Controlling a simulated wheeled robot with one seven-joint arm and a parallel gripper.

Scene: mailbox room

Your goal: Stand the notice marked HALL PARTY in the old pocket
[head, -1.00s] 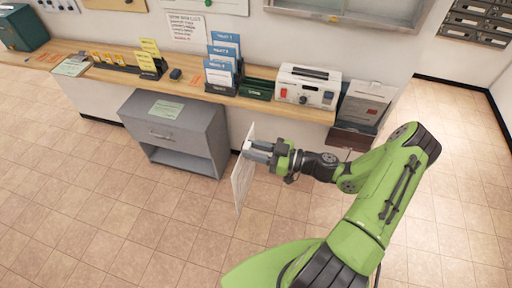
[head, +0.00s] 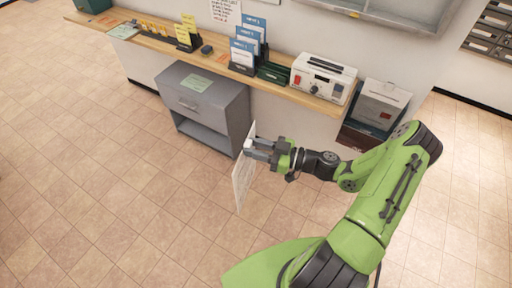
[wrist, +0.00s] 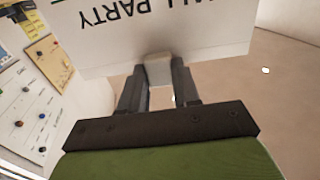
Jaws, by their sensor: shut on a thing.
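My gripper (head: 256,150) is shut on the edge of a white notice (head: 243,176), which hangs upright and nearly edge-on in the head view, clear of the floor. In the wrist view the notice (wrist: 200,28) shows upside-down print reading PARTY, with part of the word before it cut off. The wrist view also shows my gripper fingers (wrist: 160,88) at its edge. Along the shelf are a holder with blue-topped cards (head: 246,48), an empty-looking dark green holder (head: 273,72) and a holder with yellow cards (head: 187,36). I cannot tell which one is the old pocket.
A wooden shelf (head: 220,72) runs along the wall. A grey cabinet (head: 203,112) stands below it with a paper on top. A white machine (head: 322,76) sits at the shelf's right end, beside a grey box (head: 379,105). The tiled floor (head: 130,200) is open.

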